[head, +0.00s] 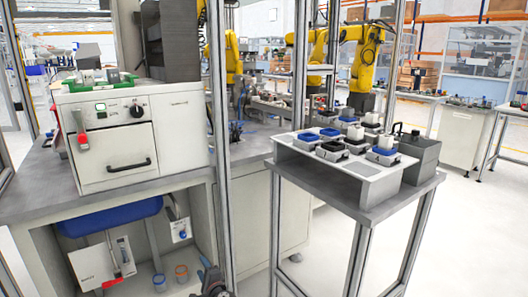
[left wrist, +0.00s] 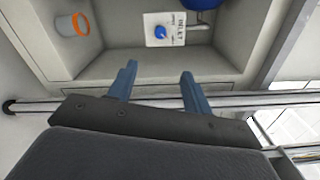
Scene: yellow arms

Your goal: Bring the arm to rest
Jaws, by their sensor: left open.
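My left gripper (head: 209,272) shows at the bottom of the head view, low in front of the bench's open lower shelf. In the left wrist view its two blue-grey fingers (left wrist: 158,84) stand apart with nothing between them. They point toward the shelf opening and appear clear of it. The rest of my left arm is mostly out of the picture. My right gripper is not in view.
The bench's lower shelf holds cups with orange (head: 182,273) and blue (head: 159,282) rims and an inlet panel (left wrist: 165,29). A metal frame post (head: 218,150) rises beside my gripper. A grey stand (head: 400,201) with several blocks is at the right. Floor between looks clear.

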